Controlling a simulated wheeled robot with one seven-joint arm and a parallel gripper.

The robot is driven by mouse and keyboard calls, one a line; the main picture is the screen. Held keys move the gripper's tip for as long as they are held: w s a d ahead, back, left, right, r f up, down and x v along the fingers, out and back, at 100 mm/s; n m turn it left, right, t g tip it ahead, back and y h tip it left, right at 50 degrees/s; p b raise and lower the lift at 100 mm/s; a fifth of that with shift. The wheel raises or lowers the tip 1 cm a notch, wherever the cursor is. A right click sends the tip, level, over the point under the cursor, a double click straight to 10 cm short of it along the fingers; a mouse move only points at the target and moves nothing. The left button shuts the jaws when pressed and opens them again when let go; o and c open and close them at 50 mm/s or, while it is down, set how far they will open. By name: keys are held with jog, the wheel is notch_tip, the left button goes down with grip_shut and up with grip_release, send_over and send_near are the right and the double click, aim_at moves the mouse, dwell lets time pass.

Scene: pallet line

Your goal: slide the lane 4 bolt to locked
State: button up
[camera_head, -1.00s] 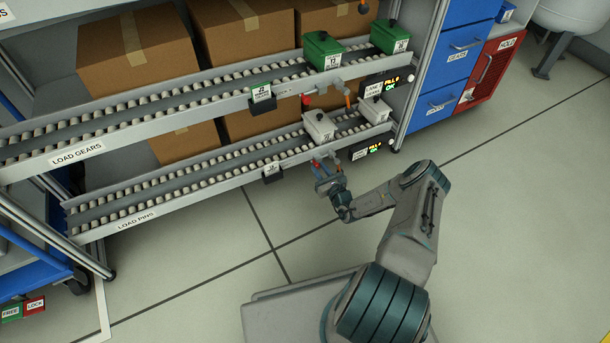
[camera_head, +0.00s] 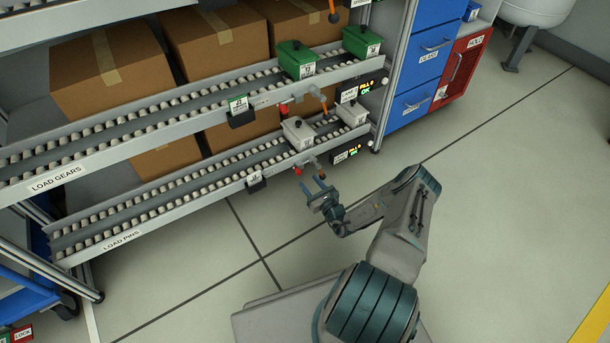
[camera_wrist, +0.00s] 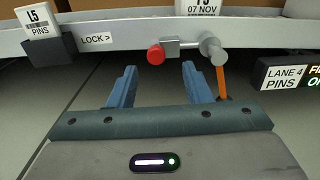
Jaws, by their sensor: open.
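The lane 4 bolt is a grey rod with a red knob (camera_wrist: 156,54) on the front rail of the lower lane. It also shows in the head view (camera_head: 298,171). The knob sits just left of a small grey block, with the rod running right to a round grey fitting (camera_wrist: 211,47). The LOCK > label (camera_wrist: 96,39) is left of the knob, its arrow pointing right. My gripper (camera_wrist: 158,70) is open and empty. It also shows in the head view (camera_head: 312,187), short of the rail. In the wrist view the knob appears beyond and between the fingertips, apart from them.
An orange lever (camera_wrist: 221,82) hangs from the fitting, close to my right finger. The lane 4 display (camera_wrist: 288,77) is farther right; the L5 tag holder (camera_wrist: 48,38) is left. The upper lane has another red knob (camera_head: 284,110). Open floor lies in front.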

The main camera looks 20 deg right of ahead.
jog(key=p+v, duration=0.2)
jog(key=v, duration=0.7)
jog(key=shift+w, duration=0.15)
jog(key=a+r+n+g+y+p, duration=0.4)
jog(key=r+n, duration=0.3)
jog(key=r, duration=0.7)
jog(key=a+r+n+g+y+p, duration=0.2)
jog(key=a+r+n+g+p, duration=0.3)
jog(key=r, duration=0.9)
jog(key=a+r+n+g+y+p, duration=0.3)
jog(key=r+n+g+p, duration=0.4)
jog(key=r, duration=0.7)
jog(key=s+r+n+h+p, duration=0.4)
jog(key=s+r, duration=0.3)
jog(key=r, duration=0.7)
jog(key=s+a+r+n+h+p, duration=0.1)
jog(key=s+r+n+h+p, duration=0.3)
jog(key=r, duration=1)
jog(key=s+r+n+t+h+p, duration=0.1)
jog(key=s+r+n+h+p, duration=0.4)
jog(key=s+r+p, duration=0.4)
notch_tip(320, 180, up, 6)
jog(key=shift+s+a+r+n, duration=0.1)
jog(key=shift+s+a+n, duration=0.4)
jog(key=shift+s, duration=0.65)
